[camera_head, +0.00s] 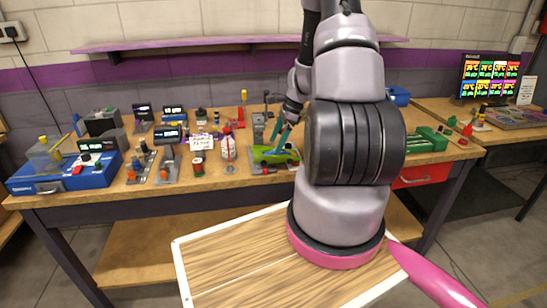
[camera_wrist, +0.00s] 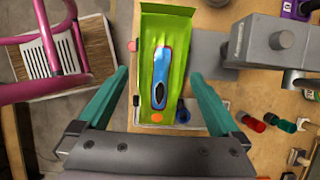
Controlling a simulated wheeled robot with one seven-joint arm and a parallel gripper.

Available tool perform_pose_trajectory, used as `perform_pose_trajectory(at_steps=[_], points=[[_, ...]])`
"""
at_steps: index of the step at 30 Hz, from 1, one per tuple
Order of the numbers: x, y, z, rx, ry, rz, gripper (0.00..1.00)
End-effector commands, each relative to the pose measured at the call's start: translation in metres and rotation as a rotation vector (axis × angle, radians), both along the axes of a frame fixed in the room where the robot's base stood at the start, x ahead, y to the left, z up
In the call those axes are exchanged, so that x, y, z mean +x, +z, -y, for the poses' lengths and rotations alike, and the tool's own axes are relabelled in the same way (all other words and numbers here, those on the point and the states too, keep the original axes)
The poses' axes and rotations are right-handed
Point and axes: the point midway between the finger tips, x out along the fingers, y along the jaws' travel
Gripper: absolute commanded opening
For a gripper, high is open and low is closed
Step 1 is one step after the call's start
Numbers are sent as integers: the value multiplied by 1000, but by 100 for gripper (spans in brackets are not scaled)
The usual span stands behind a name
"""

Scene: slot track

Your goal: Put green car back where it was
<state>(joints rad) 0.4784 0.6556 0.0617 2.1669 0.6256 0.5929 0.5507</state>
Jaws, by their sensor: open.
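The green car (camera_head: 277,155) is on the workbench, just left of my arm in the head view. In the wrist view the green car (camera_wrist: 177,38) is long and bright green, with a blue and dark oval on top and an orange spot at its near end. My gripper (camera_head: 283,136) is over the car, with its teal fingers pointing down. In the wrist view my gripper (camera_wrist: 157,76) is open, one finger to each side of the car, with gaps between. I cannot tell how far above the car the fingertips are. A pale-edged plate shows partly beneath the car.
A grey device (camera_wrist: 270,42) stands close right of the car in the wrist view. Red and green knobs (camera_wrist: 250,122) are near the right finger. A red-and-white rounded item (camera_head: 228,148) and a small sign (camera_head: 201,142) stand left of the car.

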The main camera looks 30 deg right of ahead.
Motion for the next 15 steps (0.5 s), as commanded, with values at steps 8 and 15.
perform_pose_trajectory(at_steps=[8, 15], points=[[6, -37, -12, 3, 0, -2, 100], [8, -47, -16, 0, 0, 1, 100]])
